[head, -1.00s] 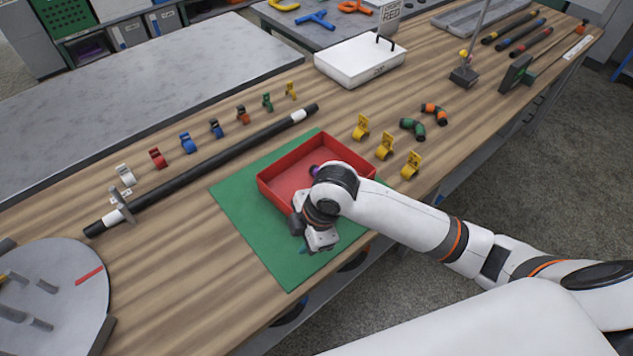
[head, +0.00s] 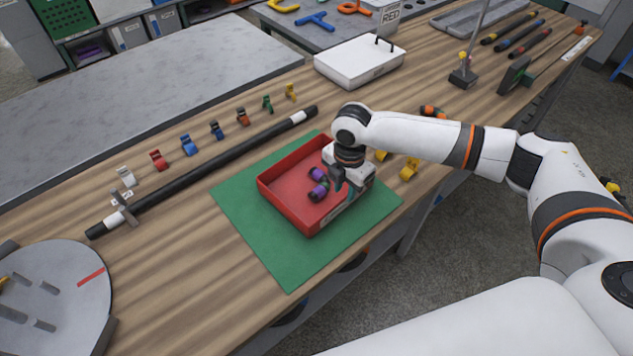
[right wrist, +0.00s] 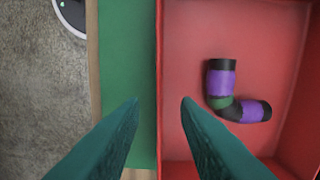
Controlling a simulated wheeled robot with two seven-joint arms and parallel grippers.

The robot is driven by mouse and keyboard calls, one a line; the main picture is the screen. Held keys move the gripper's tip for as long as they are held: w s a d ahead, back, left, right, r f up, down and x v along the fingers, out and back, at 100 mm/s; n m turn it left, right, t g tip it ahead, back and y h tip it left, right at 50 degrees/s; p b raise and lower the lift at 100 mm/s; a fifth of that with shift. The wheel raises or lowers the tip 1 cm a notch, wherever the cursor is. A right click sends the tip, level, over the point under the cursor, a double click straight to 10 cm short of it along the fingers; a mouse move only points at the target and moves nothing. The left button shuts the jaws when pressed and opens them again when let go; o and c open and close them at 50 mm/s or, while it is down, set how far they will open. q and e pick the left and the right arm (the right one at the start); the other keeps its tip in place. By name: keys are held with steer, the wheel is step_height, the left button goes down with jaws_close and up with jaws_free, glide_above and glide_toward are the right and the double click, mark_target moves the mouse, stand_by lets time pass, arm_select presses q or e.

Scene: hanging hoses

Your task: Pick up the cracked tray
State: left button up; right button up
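A red open tray (head: 283,208) lies on a green mat (head: 245,220) near the table's front edge. It also shows in the right wrist view (right wrist: 190,40). I cannot make out a crack in it. A bent purple and black hose piece (head: 318,190) lies inside, also in the right wrist view (right wrist: 222,85). My right gripper (head: 344,188) points down at the tray's near right wall. In the right wrist view its fingers (right wrist: 160,102) are apart and empty, one on each side of the wall's line; contact cannot be told. My left gripper is out of view.
A long black hose (head: 210,170) lies behind the mat, with a row of coloured clips (head: 188,145) beyond it. A white box (head: 360,62) stands farther back. Yellow clips (head: 408,168) lie right of the tray, partly behind my arm. A round grey plate (head: 50,295) is at left.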

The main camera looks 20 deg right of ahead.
mark_target(345, 197)
steer(key=shift+d+f+p, duration=0.1)
steer(key=shift+f+p, duration=0.5)
steer(key=shift+f, duration=2.3)
jaws_close()
